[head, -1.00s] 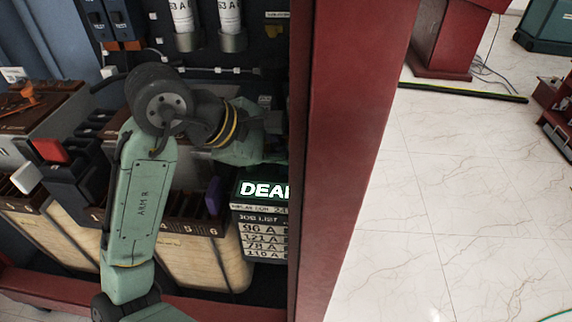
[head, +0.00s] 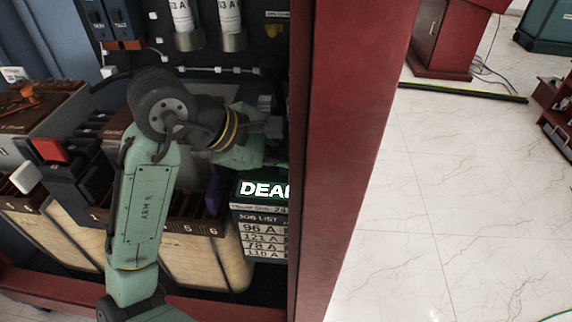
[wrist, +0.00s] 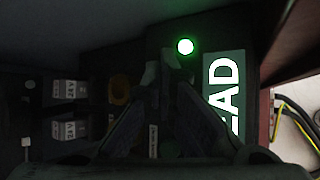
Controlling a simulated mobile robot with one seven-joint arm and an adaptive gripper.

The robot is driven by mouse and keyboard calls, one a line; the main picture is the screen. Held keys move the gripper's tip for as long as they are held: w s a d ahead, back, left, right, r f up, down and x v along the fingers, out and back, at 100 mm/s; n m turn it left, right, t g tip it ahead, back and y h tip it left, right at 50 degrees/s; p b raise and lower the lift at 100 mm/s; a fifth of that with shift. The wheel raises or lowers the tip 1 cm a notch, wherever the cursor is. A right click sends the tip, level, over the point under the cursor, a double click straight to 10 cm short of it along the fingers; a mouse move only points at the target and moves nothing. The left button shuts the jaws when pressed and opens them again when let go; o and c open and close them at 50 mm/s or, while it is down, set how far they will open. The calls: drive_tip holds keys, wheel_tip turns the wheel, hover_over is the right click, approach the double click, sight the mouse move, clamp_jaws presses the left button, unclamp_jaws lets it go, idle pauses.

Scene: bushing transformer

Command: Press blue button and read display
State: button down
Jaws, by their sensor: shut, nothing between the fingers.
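The display (head: 263,189) is a dark panel with glowing white letters on green. In the head view it reads "DEA" plus part of a letter, cut off by the red post. In the wrist view the display (wrist: 224,95) shows "EAD" sideways, its start hidden behind a finger. A round glowing green light (wrist: 185,46) sits beside the display, just beyond my fingertips. No button that is clearly blue shows. My gripper (wrist: 168,62) is shut and empty, close to the panel; I cannot tell whether it touches. In the head view its tips are not clear.
A red post (head: 345,150) stands right of the panel. A job list (head: 262,236) is below the display. A purple piece (head: 214,196) and a red switch (head: 50,150) are to the left. The tiled floor (head: 450,190) at right is mostly clear.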

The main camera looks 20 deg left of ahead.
sight(287, 170)
drive_tip(key=shift+f, duration=0.15)
idle(0.4)
drive_tip(key=shift+r+p, duration=0.9)
drive_tip(key=shift+p, duration=0.2)
drive_tip(key=shift+r, duration=0.1)
wheel_tip(287, 170, up, 5)
drive_tip(key=p, duration=0.5)
drive_tip(key=shift+p, duration=0.3)
